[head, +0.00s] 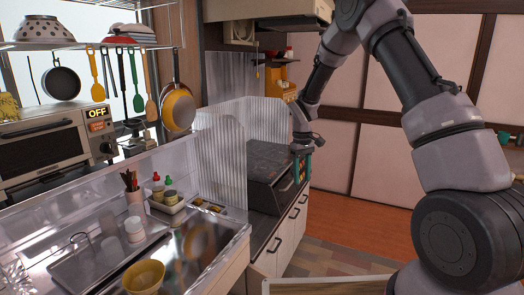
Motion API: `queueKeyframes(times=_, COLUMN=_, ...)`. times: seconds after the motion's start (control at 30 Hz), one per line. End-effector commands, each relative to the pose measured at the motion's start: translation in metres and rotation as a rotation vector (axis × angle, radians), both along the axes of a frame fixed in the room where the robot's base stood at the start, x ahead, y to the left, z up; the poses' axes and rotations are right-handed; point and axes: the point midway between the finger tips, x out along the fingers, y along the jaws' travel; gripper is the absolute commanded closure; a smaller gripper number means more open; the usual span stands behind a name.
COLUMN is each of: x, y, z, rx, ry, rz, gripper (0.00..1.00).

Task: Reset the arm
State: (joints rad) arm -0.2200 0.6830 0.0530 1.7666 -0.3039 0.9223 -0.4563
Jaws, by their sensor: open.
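My arm comes in from the right, bends up past the top edge, and comes down again near the middle of the head view. My gripper (302,168) is at its end, pointing down, small in the picture. It is open, with nothing seen between its fingers. It is in front of the dark appliance (268,168) at the end of the counter in the picture. I cannot tell whether it touches the appliance's front.
Clear ribbed panels (222,155) stand beside the dark appliance. Pans and utensils hang from a rack (85,44). White drawers (285,240) run below the counter. Open floor (350,222) lies to the right.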

Motion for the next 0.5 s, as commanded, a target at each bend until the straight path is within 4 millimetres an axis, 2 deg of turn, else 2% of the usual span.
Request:
queueKeyframes(times=0.03, x=-0.004, y=-0.007, z=0.032, rx=0.012, ry=-0.036, rz=-0.040, gripper=0.52)
queueKeyframes(times=0.2, x=-0.028, y=-0.029, z=0.116, rx=0.053, ry=-0.133, rz=-0.180, gripper=0.52)
queueKeyframes(times=0.37, x=-0.063, y=-0.049, z=0.184, rx=0.101, ry=-0.222, rz=-0.310, gripper=0.52)
queueKeyframes(times=0.5, x=-0.102, y=-0.065, z=0.233, rx=0.150, ry=-0.299, rz=-0.421, gripper=0.52)
